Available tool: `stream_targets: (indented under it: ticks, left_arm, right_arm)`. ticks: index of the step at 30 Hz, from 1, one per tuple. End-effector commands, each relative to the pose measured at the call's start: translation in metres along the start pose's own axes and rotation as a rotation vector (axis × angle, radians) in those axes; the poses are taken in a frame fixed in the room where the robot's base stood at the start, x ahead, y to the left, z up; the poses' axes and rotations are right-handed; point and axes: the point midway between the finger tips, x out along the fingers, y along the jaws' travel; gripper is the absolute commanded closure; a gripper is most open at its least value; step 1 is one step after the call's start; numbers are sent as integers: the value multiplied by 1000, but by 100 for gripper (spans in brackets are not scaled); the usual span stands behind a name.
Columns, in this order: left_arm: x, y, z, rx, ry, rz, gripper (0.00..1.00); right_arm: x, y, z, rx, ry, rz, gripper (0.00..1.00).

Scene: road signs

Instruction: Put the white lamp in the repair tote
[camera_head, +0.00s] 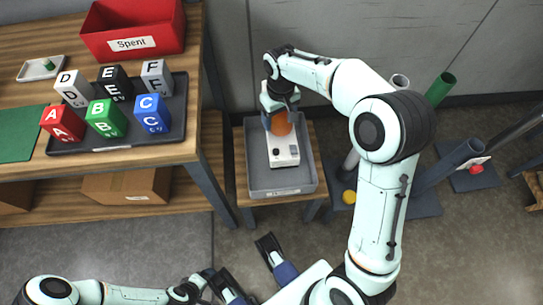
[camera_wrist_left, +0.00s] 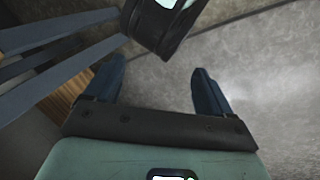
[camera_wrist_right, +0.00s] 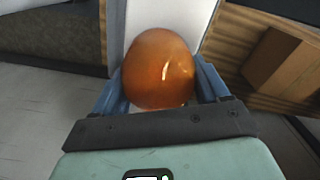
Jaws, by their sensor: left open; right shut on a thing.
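The white lamp (camera_head: 283,152) has a white box body and an orange dome (camera_wrist_right: 158,68). In the head view it shows within the outline of the grey tote (camera_head: 303,182), which stands on a small wooden table. I cannot tell whether the lamp rests on the tote's floor or hangs above it. The tote's front label is too small to read. My right gripper (camera_head: 279,114) is shut on the lamp at its orange dome, with one finger on each side in the right wrist view. My left gripper (camera_head: 250,267) is open and empty over the floor, low in the head view.
At left, a workbench holds a dark tray (camera_head: 95,138) of several lettered blocks, a red bin (camera_head: 133,30) marked "Spent" and a small white dish (camera_head: 42,68). A cardboard box (camera_head: 128,185) sits on its lower shelf. Coloured tubes, including a green one (camera_head: 440,88), stand at right.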

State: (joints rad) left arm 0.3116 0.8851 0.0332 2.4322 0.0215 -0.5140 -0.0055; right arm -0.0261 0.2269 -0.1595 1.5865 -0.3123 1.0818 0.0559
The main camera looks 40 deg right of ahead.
Motion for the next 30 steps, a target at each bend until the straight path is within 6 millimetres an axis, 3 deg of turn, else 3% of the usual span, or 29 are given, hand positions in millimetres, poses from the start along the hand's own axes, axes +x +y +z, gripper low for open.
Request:
stream_targets:
  ticks: [5, 18, 26, 30]
  left_arm:
    - [10, -3, -8, -2, 21, -1, 17]
    - [39, -16, -56, -12, 155, -10, 17]
    - [46, -20, -63, -17, 173, -17, 17]
    - [53, -26, -57, -24, 152, -26, 17]
  right_arm:
    - [16, 4, -1, 3, 3, 0, 100]
    - [120, 3, -1, 3, 0, 0, 100]
    - [145, 4, -1, 3, 5, 0, 100]
    - [160, 3, -1, 3, 2, 0, 100]
